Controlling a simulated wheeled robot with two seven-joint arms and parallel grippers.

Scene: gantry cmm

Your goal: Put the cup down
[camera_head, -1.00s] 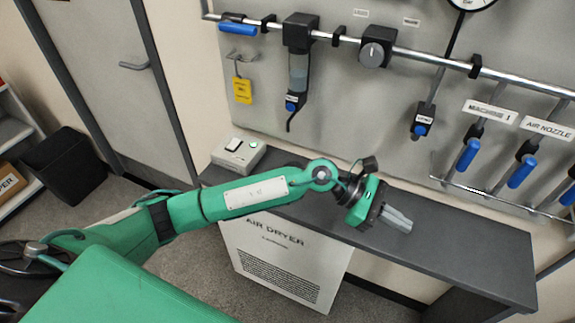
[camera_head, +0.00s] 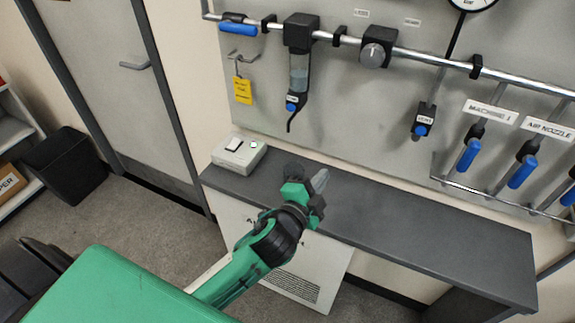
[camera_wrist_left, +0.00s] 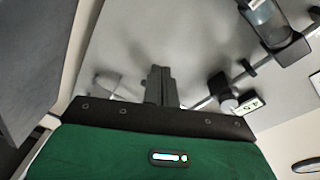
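No cup shows in either view. My left gripper (camera_head: 319,181) is above the dark shelf, a little right of the white switch box. In the left wrist view its two dark fingers (camera_wrist_left: 158,86) are close together, with nothing seen between them, so it looks shut and empty. My right gripper is not in view.
A white switch box (camera_head: 239,155) with a green light sits on the left end of the dark shelf (camera_head: 430,237). The shelf's right part is clear. Above it, the wall panel carries a pipe (camera_head: 430,57), a filter bowl (camera_head: 299,70) and blue-handled valves (camera_head: 468,154).

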